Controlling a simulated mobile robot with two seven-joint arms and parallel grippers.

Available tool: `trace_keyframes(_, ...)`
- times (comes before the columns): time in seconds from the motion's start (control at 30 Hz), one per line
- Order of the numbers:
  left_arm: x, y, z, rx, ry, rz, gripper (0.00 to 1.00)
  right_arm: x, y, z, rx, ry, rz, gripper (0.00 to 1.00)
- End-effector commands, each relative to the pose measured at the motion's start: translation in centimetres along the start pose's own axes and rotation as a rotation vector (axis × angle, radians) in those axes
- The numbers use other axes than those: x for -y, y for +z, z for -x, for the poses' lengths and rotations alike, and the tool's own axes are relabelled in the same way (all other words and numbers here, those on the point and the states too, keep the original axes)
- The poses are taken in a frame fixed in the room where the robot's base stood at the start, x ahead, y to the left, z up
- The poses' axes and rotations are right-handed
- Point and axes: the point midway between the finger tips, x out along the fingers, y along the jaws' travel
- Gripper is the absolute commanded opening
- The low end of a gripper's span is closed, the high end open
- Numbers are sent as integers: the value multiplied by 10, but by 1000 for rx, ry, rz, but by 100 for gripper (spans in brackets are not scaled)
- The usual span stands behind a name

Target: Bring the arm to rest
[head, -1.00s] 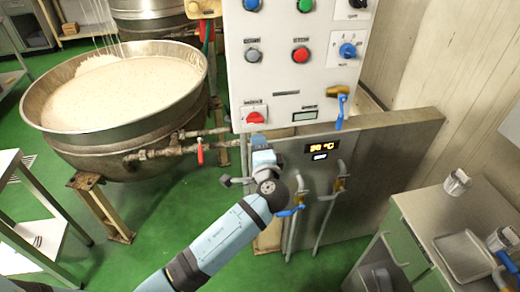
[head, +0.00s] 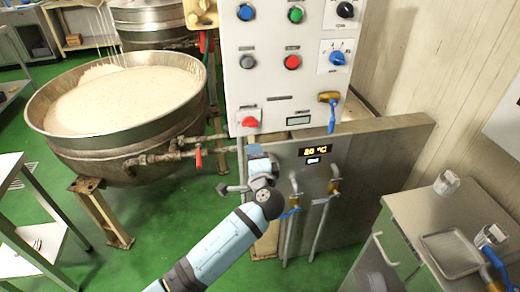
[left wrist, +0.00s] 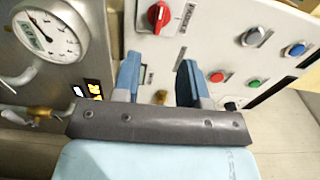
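My left arm comes in from the bottom of the head view. Its gripper (head: 250,168) hangs in front of the kettle's pipework, just below the lower left corner of the white control panel (head: 285,75). In the left wrist view, the two blue fingers of this gripper (left wrist: 157,80) stand apart with nothing between them. The panel with its red knob (left wrist: 158,15) lies beyond them, and no contact shows. A blue and grey piece at the right edge of the head view may be part of my right gripper, but I cannot tell.
A large kettle (head: 110,150) of pale mass stands at left. A steel cabinet (head: 370,165) with a lit display and blue-handled valves (head: 293,211) is right of my gripper. A counter (head: 415,215) with cups and a tray (head: 452,254) is at right. Green floor is clear between.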

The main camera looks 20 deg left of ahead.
Motion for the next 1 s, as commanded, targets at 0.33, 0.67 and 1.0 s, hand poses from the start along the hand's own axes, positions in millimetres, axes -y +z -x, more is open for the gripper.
trace_keyframes(0.33, -38, 12, 23, -86, 162, 82, 39, 0, -14, 10, 0, 0, 1, 66)
trace_keyframes(0.67, -133, 77, 170, -270, 776, 662, 39, 0, -61, 40, -7, 7, 4, 66)
trace_keyframes(1.0, -130, 131, 261, -202, 1027, 1159, 39, -2, -77, 54, -4, 12, 7, 66)
